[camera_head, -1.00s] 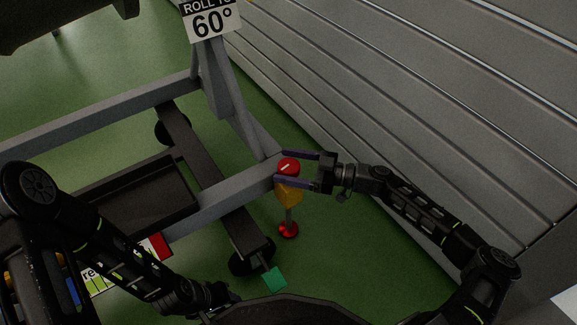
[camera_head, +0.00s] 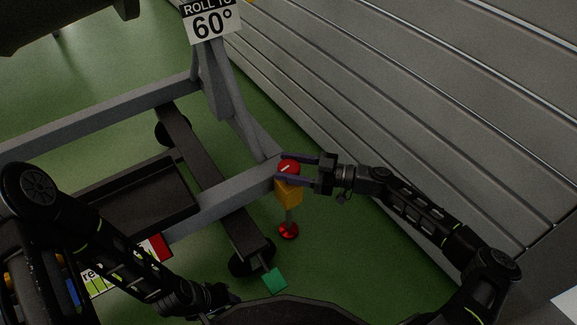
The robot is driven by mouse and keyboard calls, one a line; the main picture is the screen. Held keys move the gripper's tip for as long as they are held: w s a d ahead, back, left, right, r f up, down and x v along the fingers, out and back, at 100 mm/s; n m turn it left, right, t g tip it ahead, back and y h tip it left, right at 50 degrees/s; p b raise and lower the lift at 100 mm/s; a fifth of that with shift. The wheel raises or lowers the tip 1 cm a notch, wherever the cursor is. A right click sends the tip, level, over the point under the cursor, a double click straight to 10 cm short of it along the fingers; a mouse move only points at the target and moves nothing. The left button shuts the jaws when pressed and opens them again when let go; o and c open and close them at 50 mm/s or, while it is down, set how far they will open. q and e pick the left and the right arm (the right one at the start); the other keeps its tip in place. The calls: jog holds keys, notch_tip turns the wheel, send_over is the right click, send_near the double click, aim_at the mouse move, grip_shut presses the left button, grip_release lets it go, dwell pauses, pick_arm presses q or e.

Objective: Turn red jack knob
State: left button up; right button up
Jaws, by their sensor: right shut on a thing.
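The red jack knob (camera_head: 288,167) with a white line on its top sits on a yellow-orange jack body (camera_head: 288,193) at the corner of the grey frame. Below it a thin post runs down to a red foot (camera_head: 289,231) at the floor. My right gripper (camera_head: 285,168) reaches in from the right, one finger on the far side of the knob and one on the near side, shut on the knob. My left gripper (camera_head: 222,297) is low at the bottom, dark and partly hidden, far from the knob; its fingers cannot be made out.
The grey stand frame (camera_head: 110,125) fills the left, with a dark tray (camera_head: 140,195) and a caster (camera_head: 252,258) below. A "ROLL TO 60°" sign (camera_head: 211,22) is on its upright. A grey slatted wall (camera_head: 430,90) runs along the right. Green floor lies between.

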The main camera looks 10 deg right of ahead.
pick_arm(q)
jog(key=shift+r+p, duration=0.3)
pick_arm(e)
jog(key=shift+m+t+h, duration=0.3)
jog(key=shift+m+t, duration=0.2)
jog(key=shift+t, duration=0.2)
